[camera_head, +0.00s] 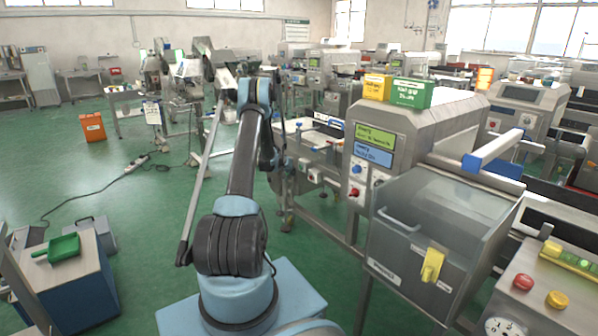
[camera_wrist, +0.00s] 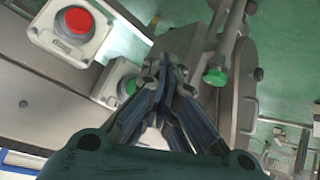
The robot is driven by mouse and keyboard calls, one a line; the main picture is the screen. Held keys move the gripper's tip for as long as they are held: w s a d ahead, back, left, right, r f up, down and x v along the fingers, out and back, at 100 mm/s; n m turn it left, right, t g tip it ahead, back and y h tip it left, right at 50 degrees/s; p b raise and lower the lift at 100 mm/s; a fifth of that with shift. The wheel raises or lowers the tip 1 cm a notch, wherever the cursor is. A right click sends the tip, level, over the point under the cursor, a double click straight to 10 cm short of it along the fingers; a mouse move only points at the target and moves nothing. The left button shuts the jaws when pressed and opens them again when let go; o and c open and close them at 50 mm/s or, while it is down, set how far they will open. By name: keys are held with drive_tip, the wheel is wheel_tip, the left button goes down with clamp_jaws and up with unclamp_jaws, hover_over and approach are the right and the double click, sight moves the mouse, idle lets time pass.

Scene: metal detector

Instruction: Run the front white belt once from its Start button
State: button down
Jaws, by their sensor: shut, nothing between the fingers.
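In the wrist view a white button box with a red button (camera_wrist: 76,22), its label appearing to read Stop, is mounted on a metal panel at the upper left. A second white box with a green button (camera_wrist: 130,87) sits beside it, partly hidden behind a finger. My gripper (camera_wrist: 165,75) is shut and empty, its tips just right of the green button. I cannot tell whether they touch it. In the head view a white belt (camera_head: 308,127) runs behind my arm, with a small white button box (camera_head: 315,177) below it. My gripper cannot be made out clearly there.
A green knob (camera_wrist: 216,77) on a metal bracket stands close right of the fingers. In the head view a metal detector housing (camera_head: 440,125) and a clear-fronted bin (camera_head: 440,215) stand to the right. Green floor (camera_head: 130,220) is open at left, with a cable.

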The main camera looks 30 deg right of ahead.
sight(301, 167)
drive_tip(key=shift+d, duration=0.55)
drive_tip(key=shift+d, duration=0.15)
idle(1.0)
drive_tip(key=shift+d+r, duration=0.1)
drive_tip(key=shift+d, duration=0.2)
